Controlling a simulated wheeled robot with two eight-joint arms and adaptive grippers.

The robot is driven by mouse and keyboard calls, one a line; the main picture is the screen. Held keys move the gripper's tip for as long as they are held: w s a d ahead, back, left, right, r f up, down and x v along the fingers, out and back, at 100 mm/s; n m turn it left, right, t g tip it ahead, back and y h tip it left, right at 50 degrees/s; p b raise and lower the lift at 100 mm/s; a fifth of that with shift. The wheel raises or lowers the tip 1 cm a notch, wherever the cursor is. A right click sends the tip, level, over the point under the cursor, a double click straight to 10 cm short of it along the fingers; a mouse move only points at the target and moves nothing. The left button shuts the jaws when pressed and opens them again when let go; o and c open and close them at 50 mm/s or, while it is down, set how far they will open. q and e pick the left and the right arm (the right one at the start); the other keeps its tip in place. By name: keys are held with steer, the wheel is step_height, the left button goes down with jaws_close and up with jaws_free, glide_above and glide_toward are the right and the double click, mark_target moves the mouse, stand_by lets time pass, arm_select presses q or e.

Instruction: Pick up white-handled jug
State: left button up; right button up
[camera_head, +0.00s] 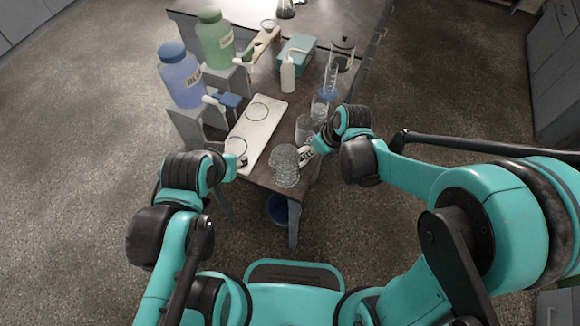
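I cannot make out a white handle for certain. A clear, round glass vessel (285,168) stands at the near end of the table, and it may be the jug. My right gripper (304,157) is at its right side, touching it or very close. Whether its fingers are open or shut is too small to tell. My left gripper (242,162) is at the table's near left edge, by the end of a white board (258,130). Its fingers are also too small to read.
Blue (183,78) and green (215,40) carboys stand on stands at the left. A wash bottle (287,75), a cylinder (330,76), a lidded jar (343,50) and clear beakers (304,128) fill the right side. A blue bin (278,208) is below.

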mark_target(292, 164)
steer(key=b+x, duration=0.1)
steer(key=x, duration=0.4)
steer(key=shift+b, duration=0.4)
steer(key=shift+r, duration=0.1)
jaws_close()
steer(key=shift+r, duration=0.1)
